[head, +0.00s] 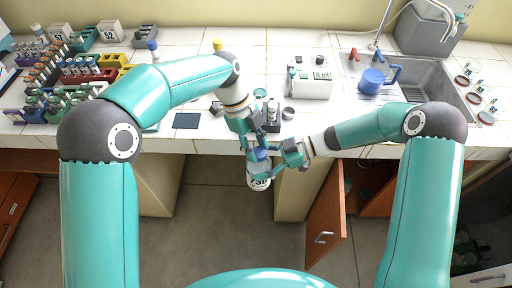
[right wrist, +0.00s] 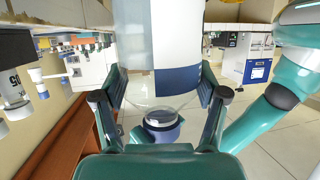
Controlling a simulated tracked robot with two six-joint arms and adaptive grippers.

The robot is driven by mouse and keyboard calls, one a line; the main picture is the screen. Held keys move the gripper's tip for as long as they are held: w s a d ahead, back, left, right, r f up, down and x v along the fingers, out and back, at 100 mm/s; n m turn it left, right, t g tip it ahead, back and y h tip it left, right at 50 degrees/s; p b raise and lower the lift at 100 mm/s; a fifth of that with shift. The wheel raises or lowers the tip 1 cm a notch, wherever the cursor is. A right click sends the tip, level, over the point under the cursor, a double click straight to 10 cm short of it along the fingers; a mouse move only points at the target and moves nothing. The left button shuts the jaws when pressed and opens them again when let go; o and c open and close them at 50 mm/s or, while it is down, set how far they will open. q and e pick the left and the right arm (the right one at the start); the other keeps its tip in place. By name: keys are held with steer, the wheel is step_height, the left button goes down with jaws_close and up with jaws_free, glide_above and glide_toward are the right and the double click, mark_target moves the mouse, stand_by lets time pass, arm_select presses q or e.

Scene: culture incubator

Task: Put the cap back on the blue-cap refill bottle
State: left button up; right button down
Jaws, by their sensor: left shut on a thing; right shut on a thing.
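The refill bottle (head: 258,183), white with dark print on its label, hangs upright in front of the counter edge. My right gripper (head: 279,164) is shut on it. In the right wrist view its body (right wrist: 175,40) stands between the two fingers, with a clear shoulder and a blue part (right wrist: 161,119) at the neck end. My left gripper (head: 258,148) is directly above the bottle, pointing down and shut on the blue cap (head: 262,154). The cap is at or just over the mouth; I cannot tell whether it is seated, as the fingers partly hide it.
Behind the grippers, the tiled counter (head: 215,144) holds a small white device (head: 312,82) and a dark flat pad (head: 187,120). Tube racks (head: 88,75) crowd the left. A sink (head: 425,82) with a blue jug (head: 373,80) is right. Below, a cabinet door (head: 325,215) stands open.

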arm_select(q)
steer(key=m, duration=0.2)
steer(key=m+g+y, duration=0.1)
steer(key=m, duration=0.1)
steer(key=m+y, duration=0.1)
steer(key=shift+w+d+f+m, duration=0.1)
steer(key=shift+w+d+m, duration=0.1)
steer(key=shift+d+m, duration=0.2)
steer(key=m+y, duration=0.1)
steer(key=m, duration=0.2)
steer(key=shift+d+g, duration=0.1)
steer(key=shift+g, duration=0.2)
steer(key=m+y, duration=0.1)
steer(key=m, duration=0.3)
steer(key=shift+d+y, duration=0.15)
steer(key=shift+y, duration=0.25)
steer(key=m, duration=0.2)
steer(key=shift+m+y, duration=0.4)
steer(key=o, duration=0.7)
steer(key=shift+s+r, duration=0.15)
steer(key=shift+r, duration=2.2)
